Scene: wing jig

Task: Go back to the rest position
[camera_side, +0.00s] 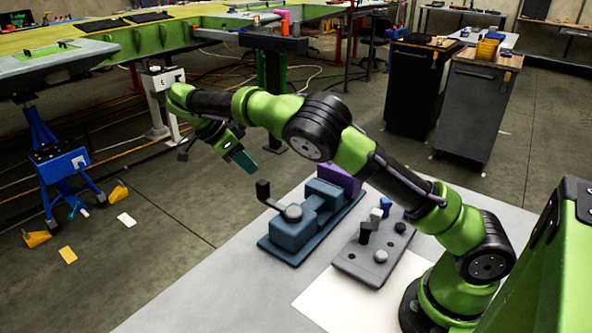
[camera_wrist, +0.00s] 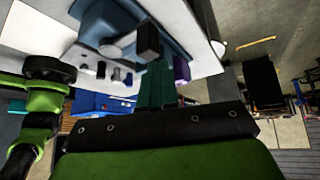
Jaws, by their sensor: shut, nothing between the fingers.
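My gripper (camera_side: 246,162) hangs at the end of my green and black arm, in the air to the upper left of the blue jig in the side view. Its teal fingers (camera_wrist: 157,86) also show in the wrist view, shut together with nothing between them. The blue jig (camera_side: 290,243) stands on the table, with a grey round knob (camera_side: 293,212) and a black block (camera_side: 263,189) on an arm. In the wrist view the black block (camera_wrist: 148,40) lies beyond my fingertips, and they look apart from it.
A grey plate (camera_side: 350,262) with several small pegs and blocks lies right of the jig. A purple block (camera_side: 340,178) stands behind the jig. The table (camera_side: 180,308) is bare at the front left. A blue stand (camera_side: 60,165) and dark cabinets (camera_side: 478,100) stand on the floor beyond.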

